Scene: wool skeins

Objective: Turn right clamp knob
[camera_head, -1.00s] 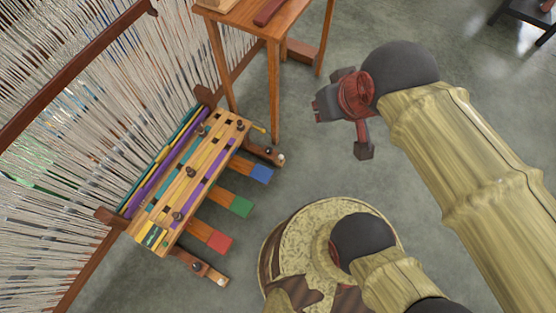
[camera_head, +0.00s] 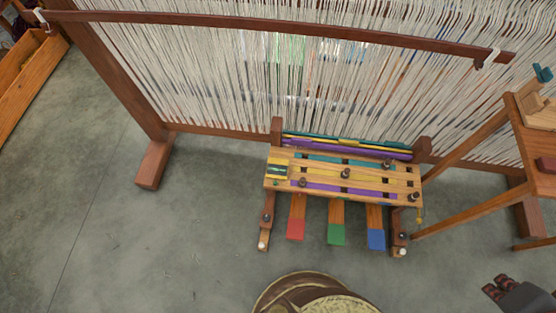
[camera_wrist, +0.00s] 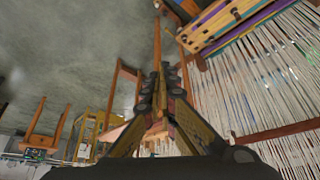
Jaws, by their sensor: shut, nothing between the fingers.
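A small wooden loom bench (camera_head: 340,178) with colored strips stands at the foot of the large warp frame. At its front right is a short wooden foot (camera_head: 398,247) with a dark clamp knob (camera_head: 403,237) and a white round end. A matching left foot (camera_head: 264,235) carries another dark knob (camera_head: 267,217). My gripper (camera_head: 492,286) shows at the lower right edge, right of and apart from the right clamp. In the wrist view my gripper (camera_wrist: 160,78) is shut and empty, its fingers together. Part of the bench (camera_wrist: 215,25) shows there at the top.
Red, green and blue pedals (camera_head: 336,234) stick out between the feet. A wooden stand (camera_head: 470,175) is at the right, close beside the bench. The tall warp frame (camera_head: 150,90) runs behind.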

